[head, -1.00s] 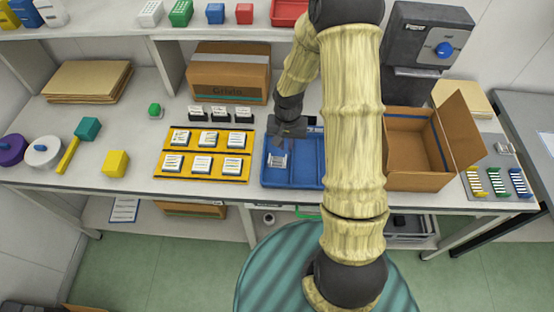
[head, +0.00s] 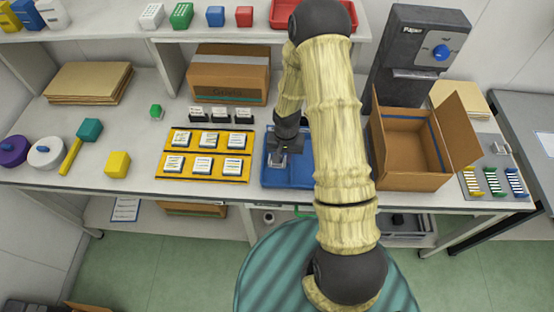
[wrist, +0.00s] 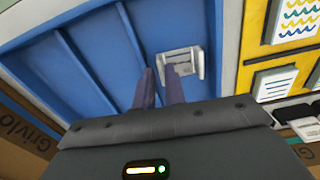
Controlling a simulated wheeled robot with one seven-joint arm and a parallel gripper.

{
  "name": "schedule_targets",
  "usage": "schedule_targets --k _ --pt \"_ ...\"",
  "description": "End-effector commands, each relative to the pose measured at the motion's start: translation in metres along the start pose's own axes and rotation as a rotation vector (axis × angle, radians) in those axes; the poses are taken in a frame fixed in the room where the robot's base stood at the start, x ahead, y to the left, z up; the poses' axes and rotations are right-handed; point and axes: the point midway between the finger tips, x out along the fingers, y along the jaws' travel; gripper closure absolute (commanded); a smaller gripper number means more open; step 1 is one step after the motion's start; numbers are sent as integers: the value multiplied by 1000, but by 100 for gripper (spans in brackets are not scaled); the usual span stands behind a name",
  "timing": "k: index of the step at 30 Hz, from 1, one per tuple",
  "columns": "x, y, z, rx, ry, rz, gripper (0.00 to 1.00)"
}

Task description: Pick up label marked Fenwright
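A small white-and-grey piece (wrist: 183,62) lies in the blue tray (wrist: 92,62), near one wall; I cannot read any word on it. The same piece shows in the head view (head: 277,160), partly covered by my gripper (head: 279,151). In the wrist view my gripper (wrist: 161,82) has its two dark fingers apart, with nothing between them. Several white labels sit on yellow boards (head: 203,149) left of the tray. No name Fenwright is legible anywhere.
Three small black holders with white cards (head: 221,114) stand behind the boards. An open cardboard box (head: 408,165) stands right of the tray, and a closed box (head: 227,80) at the back. A dark machine (head: 415,55) stands at the back right. Yellow and green blocks lie left.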

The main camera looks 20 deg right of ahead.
Motion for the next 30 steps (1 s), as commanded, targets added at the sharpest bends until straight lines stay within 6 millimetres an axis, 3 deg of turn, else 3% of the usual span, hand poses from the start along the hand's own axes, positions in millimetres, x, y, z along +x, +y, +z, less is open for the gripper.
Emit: schedule_targets --k 9,24,27,30 --pt "27 0 0 -2 0 1 88" --pt "27 0 0 -1 0 0 88" --pt "27 0 0 -1 0 0 100" --pt "27 0 0 -1 0 0 100"
